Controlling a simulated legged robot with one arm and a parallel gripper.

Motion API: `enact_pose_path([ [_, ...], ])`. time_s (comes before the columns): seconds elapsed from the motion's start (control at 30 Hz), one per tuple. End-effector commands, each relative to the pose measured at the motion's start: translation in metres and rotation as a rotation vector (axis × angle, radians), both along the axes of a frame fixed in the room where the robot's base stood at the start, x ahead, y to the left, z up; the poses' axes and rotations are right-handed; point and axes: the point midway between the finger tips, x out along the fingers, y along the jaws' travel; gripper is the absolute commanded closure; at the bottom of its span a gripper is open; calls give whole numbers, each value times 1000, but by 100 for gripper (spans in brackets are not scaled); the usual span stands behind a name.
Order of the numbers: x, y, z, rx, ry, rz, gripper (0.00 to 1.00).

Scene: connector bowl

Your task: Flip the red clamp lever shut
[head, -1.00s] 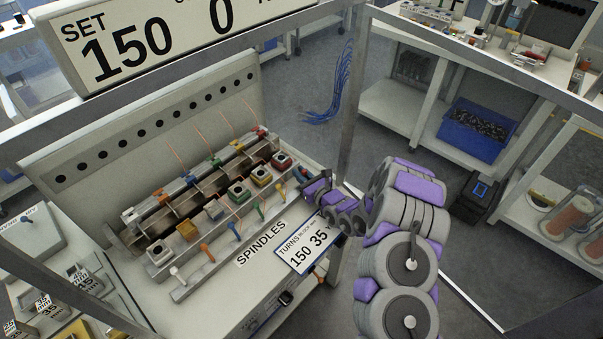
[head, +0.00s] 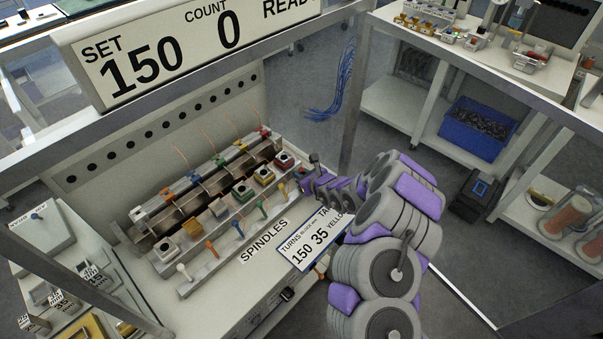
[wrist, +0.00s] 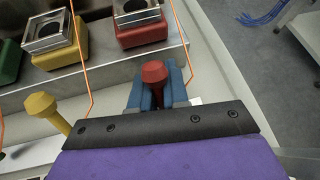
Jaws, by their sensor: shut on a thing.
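The red clamp lever (wrist: 153,75) stands up between the two blue fingers of my gripper (wrist: 156,88) in the wrist view. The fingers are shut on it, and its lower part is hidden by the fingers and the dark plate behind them. In the head view my gripper (head: 303,183) is at the right end of the front lever rail, where it mostly hides the red lever.
The yellow lever (wrist: 50,112) stands left of my gripper. Green (head: 262,210), blue (head: 239,229), orange (head: 210,247) and white (head: 184,271) levers follow along the rail. Thin orange wires (wrist: 181,38) run close to my fingers. A turns card (head: 313,243) lies in front.

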Motion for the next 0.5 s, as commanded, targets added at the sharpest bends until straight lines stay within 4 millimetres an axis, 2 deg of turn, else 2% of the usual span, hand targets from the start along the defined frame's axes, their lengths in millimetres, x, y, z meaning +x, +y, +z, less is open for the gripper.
enact_pose_path([
  [0.47,2,1,2,-9,5,-1,100],
  [0.5,2,1,2,-9,5,-1,84],
])
